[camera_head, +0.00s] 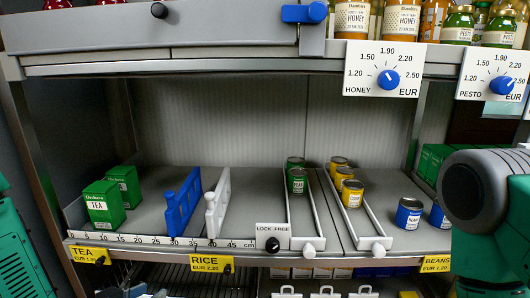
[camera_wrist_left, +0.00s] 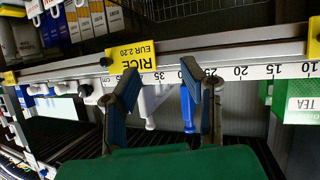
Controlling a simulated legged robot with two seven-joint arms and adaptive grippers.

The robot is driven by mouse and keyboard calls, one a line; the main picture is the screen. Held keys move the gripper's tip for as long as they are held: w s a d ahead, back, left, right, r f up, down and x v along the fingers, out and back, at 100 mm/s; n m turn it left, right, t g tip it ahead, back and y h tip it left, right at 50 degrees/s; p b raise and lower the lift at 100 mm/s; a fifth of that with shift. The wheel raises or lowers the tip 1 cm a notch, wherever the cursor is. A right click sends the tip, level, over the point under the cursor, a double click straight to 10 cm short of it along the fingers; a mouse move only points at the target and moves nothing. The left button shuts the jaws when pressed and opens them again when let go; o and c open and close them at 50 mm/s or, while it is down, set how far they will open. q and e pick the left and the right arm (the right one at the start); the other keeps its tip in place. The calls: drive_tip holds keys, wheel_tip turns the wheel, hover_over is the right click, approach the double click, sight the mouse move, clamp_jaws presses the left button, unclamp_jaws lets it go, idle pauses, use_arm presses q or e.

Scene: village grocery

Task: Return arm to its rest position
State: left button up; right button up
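My left gripper (camera_wrist_left: 160,82) shows in the left wrist view with its two dark fingers spread and nothing between them. It is in front of the shelf edge near the yellow RICE label (camera_wrist_left: 135,52); this view is upside down. In the head view only what look like its fingertips (camera_head: 135,292) show at the bottom edge, below the shelf. Part of my green left arm (camera_head: 15,250) is at the far left. My right arm (camera_head: 492,225), green with a dark round joint, fills the lower right. Its gripper is out of view.
The shelf edge carries a ruler strip (camera_head: 150,239). Above it stand green tea boxes (camera_head: 103,204), a blue divider (camera_head: 183,203), a white divider (camera_head: 218,203) and cans in lanes, including a yellow one (camera_head: 352,193). A knob and LOCK/FREE plate (camera_head: 284,229) sit in front. A wire rack is below.

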use_arm(q)
drive_tip(key=s+f+g+y, duration=0.1)
drive_tip(key=s+f+g, duration=0.3)
drive_tip(key=s, duration=0.5)
drive_tip(key=s+a+f+n+g+y, duration=0.1)
drive_tip(key=s+f+g, duration=0.3)
drive_tip(key=s+f, duration=0.3)
drive_tip(key=s+a+f+n+g+y, duration=0.1)
drive_tip(key=s+f+g, duration=0.2)
drive_tip(key=s+f, duration=0.3)
drive_tip(key=s, duration=0.5)
drive_tip(key=shift+g+y, duration=0.4)
drive_tip(key=shift+w, duration=0.15)
